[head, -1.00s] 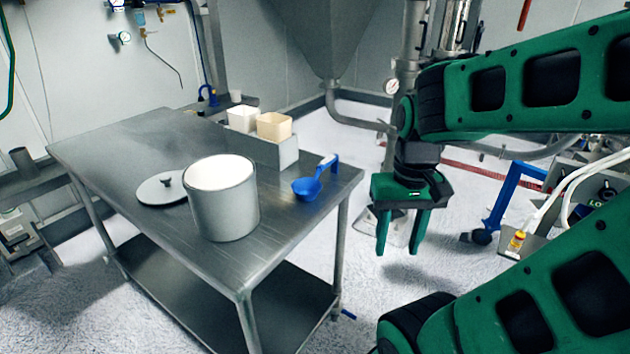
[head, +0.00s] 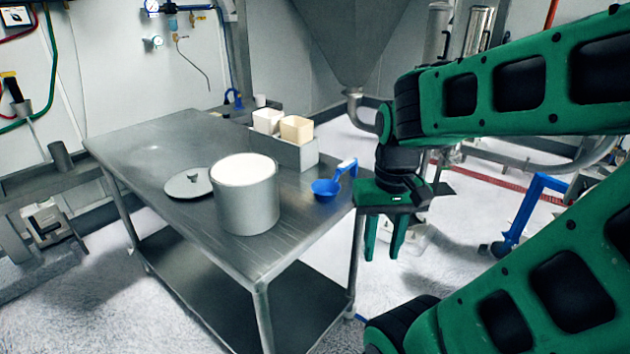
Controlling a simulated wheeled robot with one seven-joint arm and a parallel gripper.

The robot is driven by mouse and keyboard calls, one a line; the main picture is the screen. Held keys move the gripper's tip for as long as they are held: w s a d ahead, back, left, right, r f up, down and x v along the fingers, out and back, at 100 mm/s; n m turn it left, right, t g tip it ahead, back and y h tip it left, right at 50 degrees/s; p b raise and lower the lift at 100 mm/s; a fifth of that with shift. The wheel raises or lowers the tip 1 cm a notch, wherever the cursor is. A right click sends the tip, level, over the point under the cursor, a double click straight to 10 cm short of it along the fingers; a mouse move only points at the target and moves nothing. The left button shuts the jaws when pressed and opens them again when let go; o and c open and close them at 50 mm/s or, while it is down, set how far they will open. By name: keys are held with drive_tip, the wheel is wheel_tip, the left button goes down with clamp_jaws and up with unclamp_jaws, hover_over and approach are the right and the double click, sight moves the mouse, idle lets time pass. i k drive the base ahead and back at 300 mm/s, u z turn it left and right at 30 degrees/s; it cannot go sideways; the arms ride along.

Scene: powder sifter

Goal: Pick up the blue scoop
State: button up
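The blue scoop (head: 327,187) lies on the right end of the steel table (head: 150,140), its bowl toward the pot and its handle pointing up and back to the right. My gripper (head: 383,250) hangs fingers down just off the table's right edge, to the right of the scoop and apart from it. Its two green fingers are spread, with nothing between them.
A large pot of white powder (head: 246,205) stands left of the scoop, with its lid (head: 188,183) beside it. A grey bin (head: 296,154) with two cream containers stands behind the scoop. A blue frame (head: 530,210) is on the floor at right.

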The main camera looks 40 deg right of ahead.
sight(324, 190)
drive_tip(key=u, duration=1.9)
drive_tip(key=k, duration=1.25)
drive_tip(key=z, duration=2)
drive_tip(key=i, duration=1.05)
